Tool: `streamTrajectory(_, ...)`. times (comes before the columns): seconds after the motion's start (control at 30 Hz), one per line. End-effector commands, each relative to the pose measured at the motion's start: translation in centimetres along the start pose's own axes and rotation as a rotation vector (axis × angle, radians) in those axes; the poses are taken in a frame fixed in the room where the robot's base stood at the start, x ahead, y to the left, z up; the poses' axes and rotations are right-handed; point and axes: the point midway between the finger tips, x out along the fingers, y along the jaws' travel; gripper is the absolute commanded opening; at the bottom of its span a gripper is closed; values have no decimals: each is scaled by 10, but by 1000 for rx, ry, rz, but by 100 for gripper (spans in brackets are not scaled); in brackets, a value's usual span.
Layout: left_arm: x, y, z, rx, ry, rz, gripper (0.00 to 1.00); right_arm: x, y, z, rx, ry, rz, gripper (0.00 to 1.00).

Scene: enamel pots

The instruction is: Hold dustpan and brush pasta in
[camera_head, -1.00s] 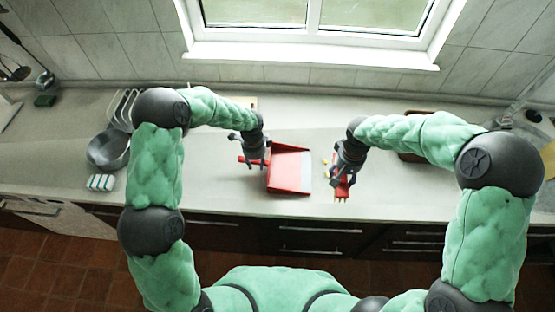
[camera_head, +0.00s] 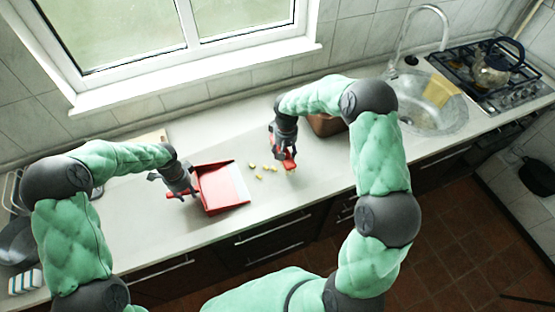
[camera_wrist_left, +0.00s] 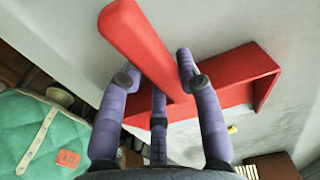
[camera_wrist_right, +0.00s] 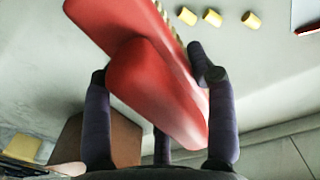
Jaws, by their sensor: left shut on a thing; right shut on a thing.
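The red dustpan (camera_head: 212,192) lies on the counter, its pale front edge facing right. My left gripper (camera_head: 187,190) is shut on its handle, which also shows between the fingers in the left wrist view (camera_wrist_left: 145,45). My right gripper (camera_head: 285,152) is shut on the red brush (camera_head: 289,163), to the right of the dustpan and apart from it. The brush hides part of the right wrist view (camera_wrist_right: 150,85), its pale bristles just showing. Several yellow pasta pieces (camera_head: 259,177) lie on the counter between dustpan and brush; some show beside the bristles (camera_wrist_right: 212,18).
A brown box (camera_head: 325,125) stands behind my right gripper. The sink (camera_head: 435,108) and the stove with a glass kettle (camera_head: 490,65) are farther right. A striped sponge (camera_head: 25,281) and a pan (camera_head: 15,243) are at the left. The counter right of the dustpan is mostly clear.

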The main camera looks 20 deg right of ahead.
Motion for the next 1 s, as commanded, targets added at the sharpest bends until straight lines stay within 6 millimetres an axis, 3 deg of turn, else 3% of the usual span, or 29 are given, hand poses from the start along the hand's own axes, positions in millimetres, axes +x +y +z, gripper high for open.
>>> streamTrajectory(0.2, 0, 0, 0, 0, 0, 1, 6, 8, 13, -10, 0, 1, 0, 24)
streamTrajectory(1.0, 0, 0, 0, 0, 0, 1, 6, 62, 14, -10, 0, 2, 0, 24)
